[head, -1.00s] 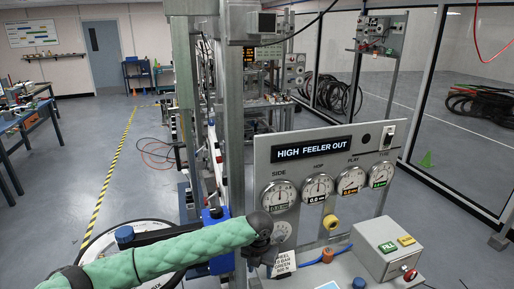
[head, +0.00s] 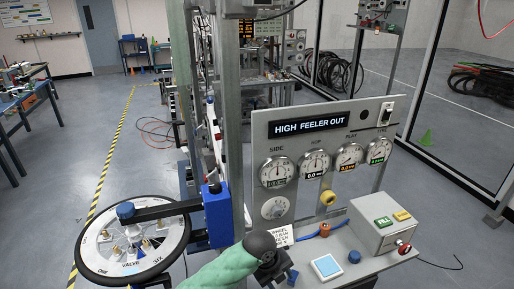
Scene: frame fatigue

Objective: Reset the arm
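A black horizontal arm (head: 165,210) with a blue knob (head: 125,210) at its end reaches left over a spoked wheel (head: 92,262) from a blue block (head: 217,214) on the metal post. The wheel lies flat and carries the words "ONE", "VALVE" and "SIX". My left gripper (head: 281,274), dark at the end of my green-sleeved arm, is low in the middle, right of the wheel and in front of the gauge panel. A small blue piece shows at its tip; I cannot tell whether it is held. The fingers are unclear. My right gripper is not in view.
The grey panel (head: 352,128) has a display (head: 309,125) reading "HIGH FEELER OUT" above several dials. A control box (head: 386,226) with green and yellow buttons and a red knob stands right. A light-blue pad (head: 327,266) and blue knob (head: 354,257) are on the bench.

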